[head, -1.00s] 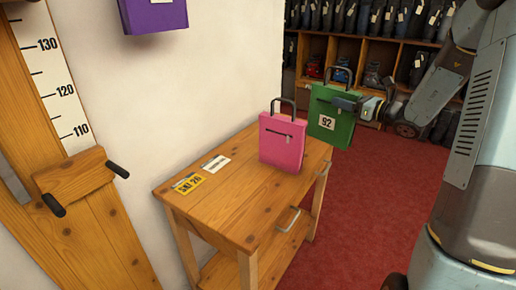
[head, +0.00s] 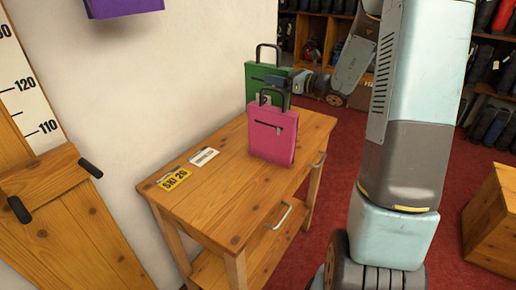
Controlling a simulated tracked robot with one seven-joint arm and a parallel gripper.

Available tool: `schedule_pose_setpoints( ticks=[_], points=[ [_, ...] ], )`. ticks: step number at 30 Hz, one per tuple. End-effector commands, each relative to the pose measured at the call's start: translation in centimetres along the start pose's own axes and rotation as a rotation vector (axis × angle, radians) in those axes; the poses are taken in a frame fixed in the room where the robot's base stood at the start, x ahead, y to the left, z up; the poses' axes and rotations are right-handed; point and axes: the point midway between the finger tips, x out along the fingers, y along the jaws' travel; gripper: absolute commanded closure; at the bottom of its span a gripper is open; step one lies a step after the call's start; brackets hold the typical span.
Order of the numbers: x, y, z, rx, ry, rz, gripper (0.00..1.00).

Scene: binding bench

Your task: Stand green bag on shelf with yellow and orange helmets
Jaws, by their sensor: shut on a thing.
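The green bag (head: 259,73) has a dark upright handle and is partly hidden behind the pink bag in the head view. My gripper (head: 289,80) is at its right side, shut on it. The bag looks upright at the far end of the wooden table; its lower part is hidden, so I cannot tell whether it touches the tabletop. At the back, a wooden cubby shelf (head: 317,17) holds dark items, one reddish (head: 311,49) and one bluish (head: 336,53). I cannot make out a yellow or orange helmet.
A pink bag (head: 272,138) stands on the wooden table (head: 222,200), near a yellow plate (head: 176,180) and a white card (head: 204,156). A purple bag (head: 123,7) is at the top left. A wooden box (head: 492,225) stands at the right on red carpet.

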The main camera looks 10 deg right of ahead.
Motion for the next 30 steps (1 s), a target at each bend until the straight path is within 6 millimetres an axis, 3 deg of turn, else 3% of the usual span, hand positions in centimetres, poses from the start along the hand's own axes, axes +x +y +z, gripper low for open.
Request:
schedule_pose_setpoints(
  ticks=[8,18,26,30],
  points=[
    [-0.5,-0.5,-0.3,0.0,-0.001,-0.009,1.0],
    [-0.5,-0.5,-5.0,0.002,-0.001,-0.01,1.0],
    [-0.5,-0.5,-6.5,0.001,-0.001,-0.01,1.0],
    [-0.5,-0.5,-8.1,0.003,0.0,-0.009,1.0]
  ],
)
